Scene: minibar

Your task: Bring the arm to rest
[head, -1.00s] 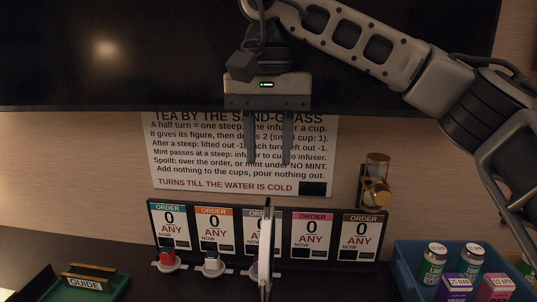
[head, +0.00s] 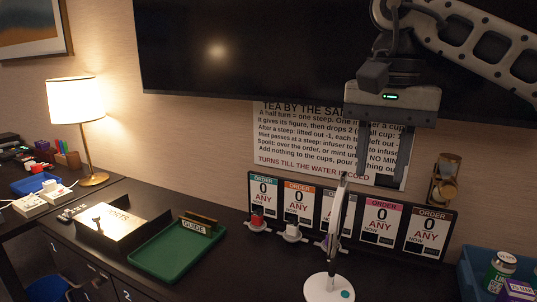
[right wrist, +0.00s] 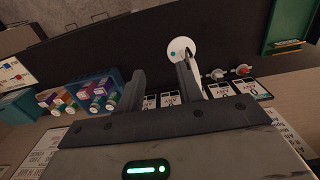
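My right gripper (head: 390,165) hangs from its arm at the upper right of the head view, fingers pointing down and apart with nothing between them. It is in front of the tea sign (head: 330,135) and hides part of its text. In the right wrist view the two fingers of the gripper (right wrist: 160,80) are also spread and empty. My left gripper is not in the head view.
A white stand with a round base (head: 329,288) stands below the gripper, before the order cards (head: 380,222). A green GUIDE tray (head: 165,262), a lit lamp (head: 75,100), an hourglass (head: 444,180) and a blue crate (head: 470,275) of containers are around. The dark counter's front middle is clear.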

